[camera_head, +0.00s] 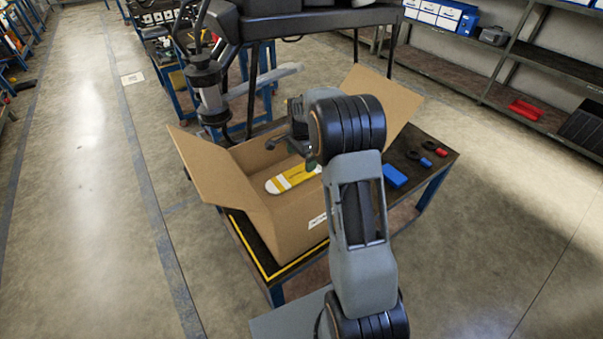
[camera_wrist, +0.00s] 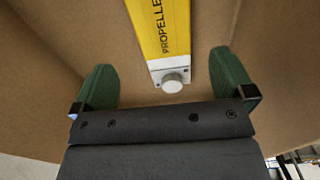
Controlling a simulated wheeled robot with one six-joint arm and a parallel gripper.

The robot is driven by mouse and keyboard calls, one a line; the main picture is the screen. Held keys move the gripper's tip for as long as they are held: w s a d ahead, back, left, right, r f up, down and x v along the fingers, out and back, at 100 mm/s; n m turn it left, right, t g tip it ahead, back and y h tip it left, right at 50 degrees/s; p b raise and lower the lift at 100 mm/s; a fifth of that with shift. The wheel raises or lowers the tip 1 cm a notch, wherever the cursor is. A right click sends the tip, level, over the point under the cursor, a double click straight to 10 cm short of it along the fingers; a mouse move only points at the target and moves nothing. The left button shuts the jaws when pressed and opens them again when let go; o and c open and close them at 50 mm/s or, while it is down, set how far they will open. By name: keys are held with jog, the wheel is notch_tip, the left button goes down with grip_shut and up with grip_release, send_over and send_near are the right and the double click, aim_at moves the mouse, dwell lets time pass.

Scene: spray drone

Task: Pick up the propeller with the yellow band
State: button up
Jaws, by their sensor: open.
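The propeller with the yellow band (camera_head: 292,179) lies inside an open cardboard box (camera_head: 250,207) on a table. In the wrist view its yellow face (camera_wrist: 162,28) carries dark lettering, and its near end is white with a round pale knob. My gripper (camera_head: 284,148) is above the box interior in the head view. In the wrist view my gripper (camera_wrist: 164,62) is open and empty, with one green finger on each side of the propeller's near end and a gap to both. My arm hides part of the box and the propeller's right end in the head view.
Box flaps stand up on the left and at the back right. On the table (camera_head: 445,158), right of the box, are a blue block (camera_head: 395,176) and small red, blue and dark parts. A large dark drone frame (camera_head: 315,22) stands behind the box. Open floor lies left.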

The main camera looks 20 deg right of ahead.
aim_at(301, 172)
jog(key=shift+w+d+f+p, duration=0.1)
jog(key=shift+f+p, duration=0.15)
jog(key=shift+f, duration=1.4)
jog(key=shift+w+f+p, duration=0.1)
jog(key=shift+f+p, duration=0.1)
jog(key=shift+f, duration=1.45)
jog(key=shift+c, duration=0.3)
jog(key=c, duration=0.9)
